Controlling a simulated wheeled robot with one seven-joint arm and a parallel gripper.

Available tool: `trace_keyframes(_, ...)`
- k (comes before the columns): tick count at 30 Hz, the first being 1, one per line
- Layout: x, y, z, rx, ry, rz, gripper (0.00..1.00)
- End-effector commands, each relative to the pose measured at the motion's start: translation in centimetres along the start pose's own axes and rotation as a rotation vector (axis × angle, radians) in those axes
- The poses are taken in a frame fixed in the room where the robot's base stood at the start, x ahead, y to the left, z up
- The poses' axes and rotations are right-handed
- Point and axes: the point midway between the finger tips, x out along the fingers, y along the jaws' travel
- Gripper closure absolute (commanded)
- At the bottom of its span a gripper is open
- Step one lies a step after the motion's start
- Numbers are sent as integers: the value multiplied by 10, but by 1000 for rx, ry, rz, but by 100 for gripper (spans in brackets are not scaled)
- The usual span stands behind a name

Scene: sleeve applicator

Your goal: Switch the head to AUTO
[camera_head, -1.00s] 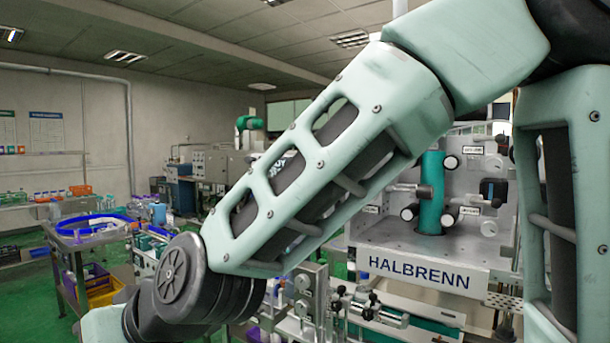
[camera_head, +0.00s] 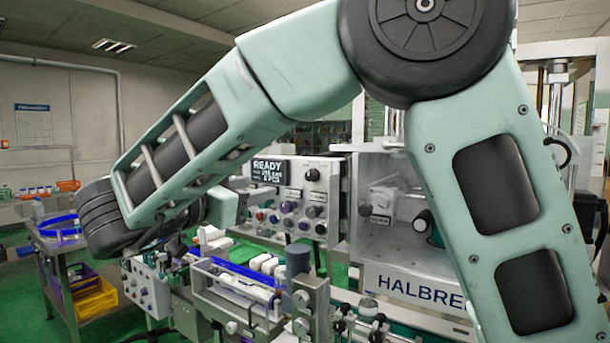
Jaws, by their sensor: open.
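The control panel (camera_head: 333,187) of the sleeve applicator stands in the middle of the picture. Its dark screen (camera_head: 269,171) reads READY in large letters; the smaller lines are hard to read. A black knob (camera_head: 312,175) sits right of the screen, with rows of coloured buttons and small knobs below. The labels are too small to read, so I cannot tell which control is the head switch or its setting. My arm reaches across the top to the left, its wrist bent back towards the panel's left side. My gripper's fingers cannot be made out.
The HALBRENN machine housing (camera_head: 400,289) stands right of the panel, partly behind my arm. A conveyor with white items (camera_head: 262,262) and metal fixtures (camera_head: 303,309) lie below the panel. A cart with a blue-rimmed tray (camera_head: 62,229) and a yellow bin (camera_head: 97,300) stands left on green floor.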

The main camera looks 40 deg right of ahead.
Motion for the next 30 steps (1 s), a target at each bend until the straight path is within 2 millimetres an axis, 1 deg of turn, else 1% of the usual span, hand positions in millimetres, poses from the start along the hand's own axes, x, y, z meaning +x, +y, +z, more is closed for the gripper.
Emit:
trace_keyframes(5,28,0,-4,-1,2,2,55)
trace_keyframes(15,99,0,-4,-1,1,1,55)
trace_keyframes(21,137,0,-4,0,1,0,55)
trace_keyframes(25,155,-1,-2,0,1,-1,55)
trace_keyframes(30,167,-1,-1,1,0,-4,55)
